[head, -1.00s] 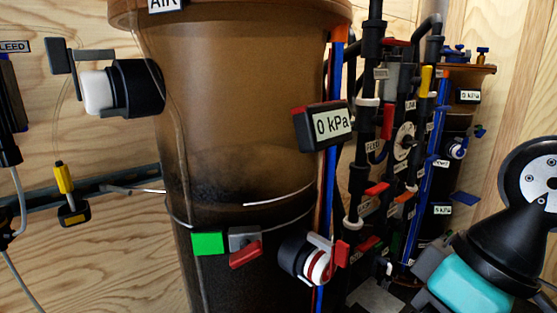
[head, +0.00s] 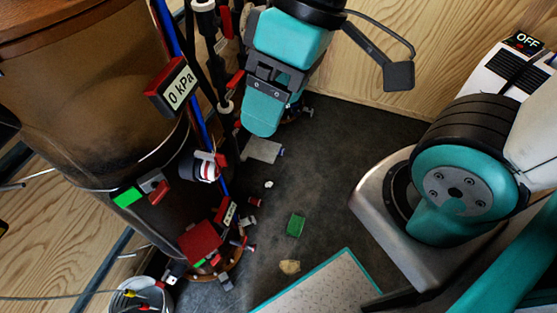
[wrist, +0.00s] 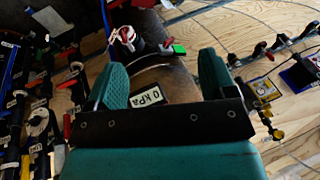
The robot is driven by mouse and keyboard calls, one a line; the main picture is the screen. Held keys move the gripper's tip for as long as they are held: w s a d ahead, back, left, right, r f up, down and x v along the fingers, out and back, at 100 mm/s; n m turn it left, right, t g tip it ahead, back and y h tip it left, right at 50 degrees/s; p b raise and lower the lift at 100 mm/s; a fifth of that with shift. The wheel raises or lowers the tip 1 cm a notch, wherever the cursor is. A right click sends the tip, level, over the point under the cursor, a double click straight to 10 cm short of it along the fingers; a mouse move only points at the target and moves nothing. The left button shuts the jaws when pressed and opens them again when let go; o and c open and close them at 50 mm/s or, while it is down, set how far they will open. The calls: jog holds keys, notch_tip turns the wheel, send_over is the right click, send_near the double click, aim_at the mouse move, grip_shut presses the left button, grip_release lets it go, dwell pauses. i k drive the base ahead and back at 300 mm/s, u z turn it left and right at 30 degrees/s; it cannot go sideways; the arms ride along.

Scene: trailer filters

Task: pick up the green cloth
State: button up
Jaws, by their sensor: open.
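A small green piece (head: 296,224), which looks like the folded green cloth, lies on the dark floor in the head view, right of the brown tank's foot. My gripper (head: 268,112) is at the top centre of the head view, above and apart from it. In the wrist view my gripper (wrist: 161,78) shows two teal fingers spread wide with nothing held between them. The wrist view faces the tank and its 0 kPa gauge (wrist: 147,97); the green piece on the floor does not show there.
The brown tank (head: 85,95) stands left, with valves and a green tag (head: 128,197) on its side. A crumpled yellowish piece (head: 289,267) and a grey-white piece (head: 262,150) lie on the floor. A teal-edged pale panel (head: 325,290) is at the bottom. A white bucket (head: 150,297) stands lower left.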

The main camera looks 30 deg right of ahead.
aim_at(294, 229)
jog(key=u, duration=0.5)
jog(key=k, duration=0.8)
jog(key=z, duration=1.3)
jog(key=i, duration=1)
jog(key=u, duration=0.85)
